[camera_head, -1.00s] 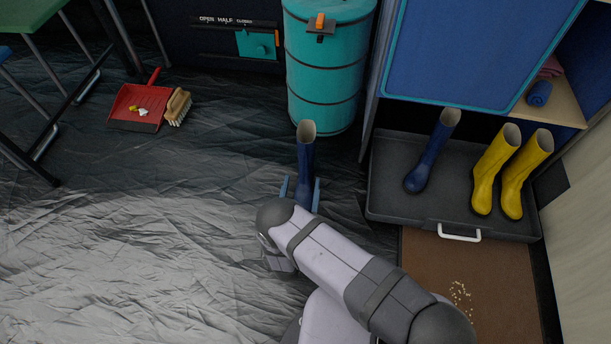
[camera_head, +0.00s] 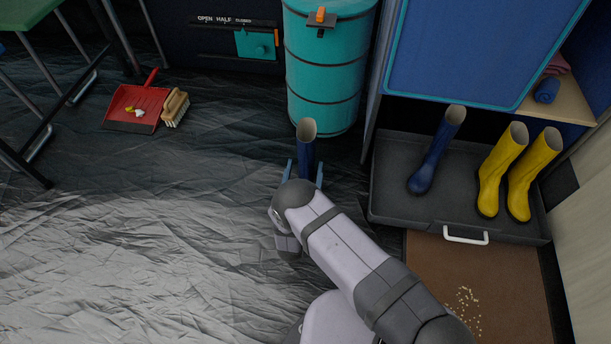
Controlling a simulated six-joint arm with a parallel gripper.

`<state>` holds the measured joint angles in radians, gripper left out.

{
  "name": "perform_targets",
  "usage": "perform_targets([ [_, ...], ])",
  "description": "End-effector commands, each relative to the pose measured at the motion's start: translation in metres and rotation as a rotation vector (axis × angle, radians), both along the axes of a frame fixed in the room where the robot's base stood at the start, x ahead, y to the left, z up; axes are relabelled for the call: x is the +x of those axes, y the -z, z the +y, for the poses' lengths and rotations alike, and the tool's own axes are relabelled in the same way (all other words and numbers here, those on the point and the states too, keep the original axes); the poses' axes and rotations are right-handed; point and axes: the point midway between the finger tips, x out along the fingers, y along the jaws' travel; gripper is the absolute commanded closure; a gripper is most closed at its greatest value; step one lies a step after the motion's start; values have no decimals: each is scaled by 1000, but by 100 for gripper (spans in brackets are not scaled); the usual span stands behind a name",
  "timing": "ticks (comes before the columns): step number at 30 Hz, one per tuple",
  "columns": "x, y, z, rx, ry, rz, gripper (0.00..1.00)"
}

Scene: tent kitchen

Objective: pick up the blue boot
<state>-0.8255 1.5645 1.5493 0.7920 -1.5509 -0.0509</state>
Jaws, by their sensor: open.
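A blue boot (camera_head: 306,152) stands upright on the dark floor sheet in front of the teal barrel. Its foot is hidden behind my arm. My gripper (camera_head: 304,174) is open, with one blue finger showing on each side of the boot's shaft. I cannot tell whether the fingers touch it. A second blue boot (camera_head: 436,152) stands in the dark grey tray (camera_head: 390,205) at the right, beside the yellow boots.
The teal barrel (camera_head: 326,75) stands just behind the near boot. Yellow boots (camera_head: 500,172) stand in the tray. A red dustpan (camera_head: 132,108) and a brush (camera_head: 174,108) lie at the upper left.

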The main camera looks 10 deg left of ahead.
Motion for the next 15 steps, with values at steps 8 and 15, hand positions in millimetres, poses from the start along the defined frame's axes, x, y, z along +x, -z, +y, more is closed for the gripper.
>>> perform_targets([
  [8,9,-1,0,0,-1,-1,36],
  [15,8,-1,0,0,-1,0,69],
])
